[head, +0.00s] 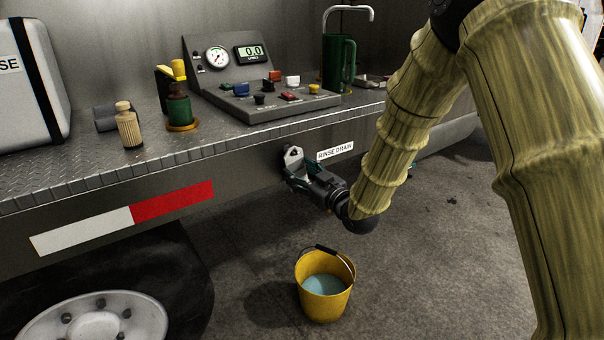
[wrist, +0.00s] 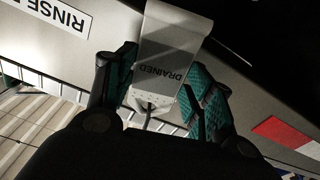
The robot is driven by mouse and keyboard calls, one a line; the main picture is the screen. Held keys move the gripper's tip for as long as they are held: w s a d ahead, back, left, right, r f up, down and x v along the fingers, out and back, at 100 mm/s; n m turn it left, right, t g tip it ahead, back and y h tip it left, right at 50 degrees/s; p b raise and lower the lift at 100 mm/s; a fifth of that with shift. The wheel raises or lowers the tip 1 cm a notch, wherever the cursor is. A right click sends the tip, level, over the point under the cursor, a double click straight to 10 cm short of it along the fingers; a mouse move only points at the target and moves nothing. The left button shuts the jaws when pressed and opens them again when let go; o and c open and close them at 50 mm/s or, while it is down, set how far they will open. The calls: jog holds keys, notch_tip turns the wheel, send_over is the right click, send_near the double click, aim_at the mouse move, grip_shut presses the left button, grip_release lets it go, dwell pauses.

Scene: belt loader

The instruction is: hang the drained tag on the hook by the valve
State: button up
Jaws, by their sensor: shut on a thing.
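My gripper (head: 299,172) is at the truck's side skirt, just left of the RINSE DRAIN label (head: 335,151). It is shut on a pale tag (head: 293,155). In the wrist view the tag (wrist: 172,42) stands between the teal finger pads, with DRAINED printed upside down on it. Its far end reaches past the fingertips towards a dark area at the top. The hook and a drain valve are not distinguishable in either view, so contact between tag and hook cannot be told. The label also shows in the wrist view (wrist: 62,16).
A yellow bucket (head: 324,299) of bluish liquid stands on the floor below my gripper. Above is the deck edge (head: 230,142), bearing a control panel (head: 262,98), a yellow-levered fitting (head: 178,100) and a ribbed bottle (head: 128,126). A wheel (head: 98,318) is at lower left.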

jog(key=o, duration=1)
jog(key=shift+o, duration=0.2)
jog(key=v, duration=1.2)
jog(key=s+d+f+m+g+h, duration=0.25)
jog(key=s+f, duration=0.25)
jog(key=f, duration=0.6)
jog(key=s+d+f+m+g+h, duration=0.25)
jog(key=s+f, duration=0.25)
jog(key=f, duration=0.6)
jog(key=s+d+f+m+g+h, duration=0.1)
jog(key=s+d+f+h, duration=0.2)
jog(key=f, duration=0.7)
jog(key=s+d+f+m+g+h, duration=0.1)
jog(key=s+d+f+g, duration=0.3)
jog(key=s, duration=0.6)
jog(key=s+d+f+m+g+h, duration=0.1)
jog(key=s+f+m+g, duration=0.1)
jog(key=s+f, duration=0.7)
jog(key=s+d+f+m+g+h, duration=0.1)
jog(key=s+d+f+g, duration=0.15)
jog(key=s, duration=0.95)
notch_tip(320, 180, up, 27)
jog(key=p, duration=2.7)
jog(key=shift+s+p, duration=0.25)
jog(key=shift+p, duration=0.05)
